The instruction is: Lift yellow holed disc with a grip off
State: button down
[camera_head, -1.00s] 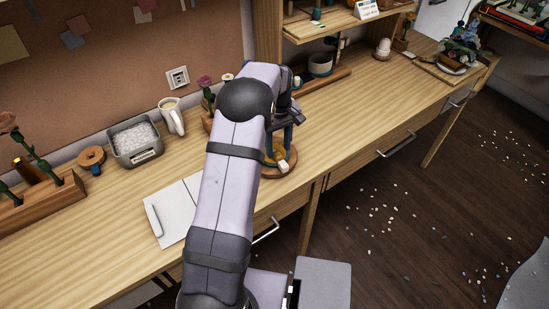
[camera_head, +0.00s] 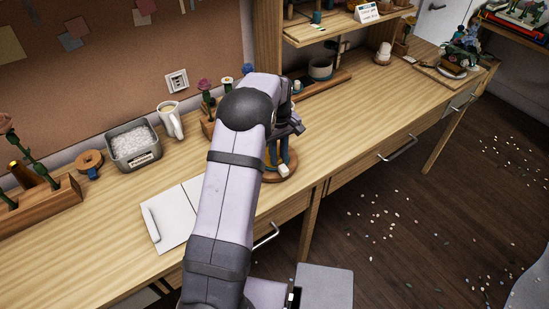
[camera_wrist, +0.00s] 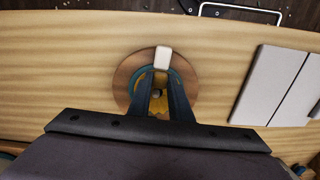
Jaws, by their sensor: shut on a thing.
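The yellow holed disc (camera_wrist: 160,81) shows in the wrist view as yellow patches between and beside my gripper's fingers, over a round brown wooden base (camera_wrist: 125,77) with a teal ring on it. My gripper (camera_wrist: 161,84) points down at the middle of the base, its dark blue fingers close together and shut on the disc's grip. The fingers hide most of the disc and the contact. A small white block (camera_wrist: 162,58) is at the ring's edge, just past the fingertips. In the head view the base (camera_head: 282,175) stands near the table's front edge, partly behind my arm.
Flowers in a holder stand behind my arm. The table to the right is mostly clear.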

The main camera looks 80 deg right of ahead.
jog(key=shift+r+p, duration=0.3)
jog(key=shift+p, duration=0.1)
jog(key=shift+r+p, duration=0.55)
jog(key=shift+r, duration=0.15)
jog(key=shift+r+p, duration=0.5)
jog(key=shift+r, duration=0.15)
notch_tip(320, 180, up, 6)
jog(key=p, duration=0.4)
jog(key=shift+p, duration=0.35)
dwell(0.5)
